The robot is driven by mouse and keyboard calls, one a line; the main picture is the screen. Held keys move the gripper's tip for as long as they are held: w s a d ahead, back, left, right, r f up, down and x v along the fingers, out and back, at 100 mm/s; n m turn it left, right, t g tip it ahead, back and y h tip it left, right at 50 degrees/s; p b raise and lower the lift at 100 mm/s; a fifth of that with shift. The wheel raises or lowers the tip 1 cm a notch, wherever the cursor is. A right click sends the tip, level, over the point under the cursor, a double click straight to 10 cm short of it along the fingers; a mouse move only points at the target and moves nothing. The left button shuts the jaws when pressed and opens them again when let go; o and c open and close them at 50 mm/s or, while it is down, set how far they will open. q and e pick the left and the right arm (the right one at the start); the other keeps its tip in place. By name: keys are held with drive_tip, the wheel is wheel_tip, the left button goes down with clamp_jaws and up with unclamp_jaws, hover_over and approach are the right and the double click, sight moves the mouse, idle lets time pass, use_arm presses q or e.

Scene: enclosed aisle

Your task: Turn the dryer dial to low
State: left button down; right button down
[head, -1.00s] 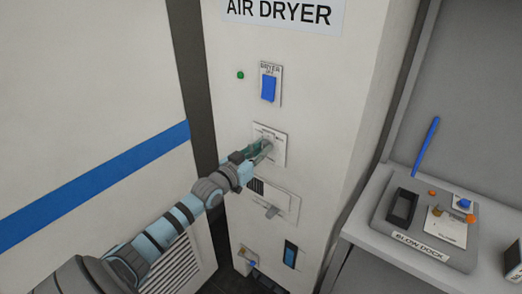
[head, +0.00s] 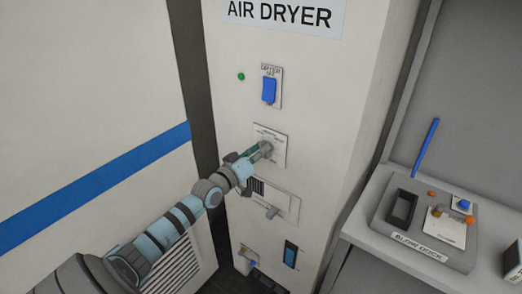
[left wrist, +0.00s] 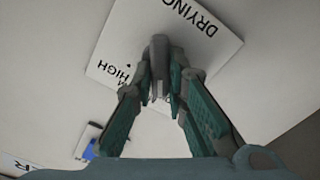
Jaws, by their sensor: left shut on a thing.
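The dryer dial (head: 267,146) is a small grey knob on a white plate (head: 280,138) on the front of the air dryer. My left gripper (head: 260,152) reaches it from the lower left and is shut on it. In the left wrist view the grey dial (left wrist: 159,55) stands between the two teal-padded fingers (left wrist: 160,92). The plate there (left wrist: 205,45) appears upside down, with "DRYING" and "HIGH" readable; the fingers and knob hide other marks. I cannot tell which mark the dial points to. My right gripper is not in view.
Above the dial are a blue rocker switch (head: 269,90) and a green light (head: 241,76). Below are a slotted panel with a grey lever (head: 271,211) and a blue-black part (head: 291,254). A blow dock (head: 425,225) stands on a counter at the right.

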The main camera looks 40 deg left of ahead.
use_arm(q)
drive_tip(key=shift+f+n, duration=0.1)
drive_tip(key=shift+n, duration=1.1)
drive_tip(key=c, duration=1.6)
unclamp_jaws()
wheel_tip(320, 180, up, 10)
drive_tip(key=shift+s+r, duration=0.1)
